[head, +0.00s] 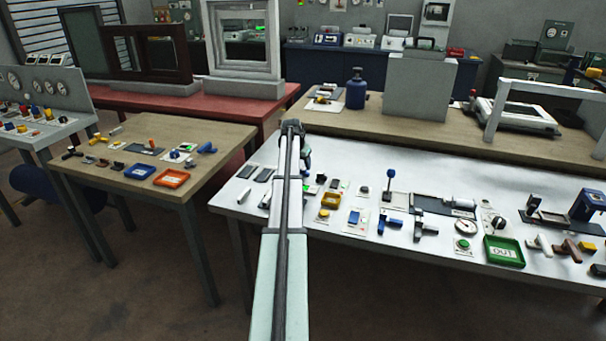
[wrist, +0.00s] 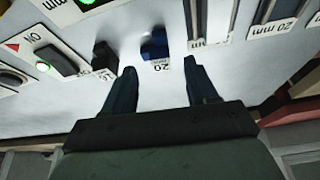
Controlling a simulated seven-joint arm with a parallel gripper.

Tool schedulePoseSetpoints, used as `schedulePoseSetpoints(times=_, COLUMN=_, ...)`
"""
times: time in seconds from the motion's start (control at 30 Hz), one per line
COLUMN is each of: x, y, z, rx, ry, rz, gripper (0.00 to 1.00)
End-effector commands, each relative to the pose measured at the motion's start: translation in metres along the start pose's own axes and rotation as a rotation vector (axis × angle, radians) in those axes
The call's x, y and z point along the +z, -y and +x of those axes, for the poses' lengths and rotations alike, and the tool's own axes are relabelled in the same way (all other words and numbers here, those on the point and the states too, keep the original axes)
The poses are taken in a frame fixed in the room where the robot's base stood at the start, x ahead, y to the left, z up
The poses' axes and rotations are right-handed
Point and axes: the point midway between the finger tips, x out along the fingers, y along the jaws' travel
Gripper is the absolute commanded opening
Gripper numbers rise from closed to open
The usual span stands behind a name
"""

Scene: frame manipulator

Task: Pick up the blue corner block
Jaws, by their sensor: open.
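My gripper (wrist: 159,67) is open and empty. Its two dark fingers point toward the block, which lies a little beyond the fingertips and between their lines. I see no contact, and the height gap is hard to judge. In the head view my arm reaches over the left part of the white table (head: 345,262), and I cannot pick out this block there.
In the wrist view a black block (wrist: 105,55) stands just left of the blue one. A switch with a green light (wrist: 57,60) is farther left, and labelled slots (wrist: 268,27) lie to the right.

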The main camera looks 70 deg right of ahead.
Motion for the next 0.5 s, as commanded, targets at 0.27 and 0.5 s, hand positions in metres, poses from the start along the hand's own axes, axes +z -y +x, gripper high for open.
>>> schedulePoseSetpoints(times=0.27, x=-0.002, y=0.001, z=0.031, rx=0.0, ry=0.0, rz=0.0, gripper=0.57)
schedulePoseSetpoints(times=0.5, x=-0.002, y=0.0, z=0.032, rx=0.0, ry=0.0, rz=0.0, gripper=0.56)
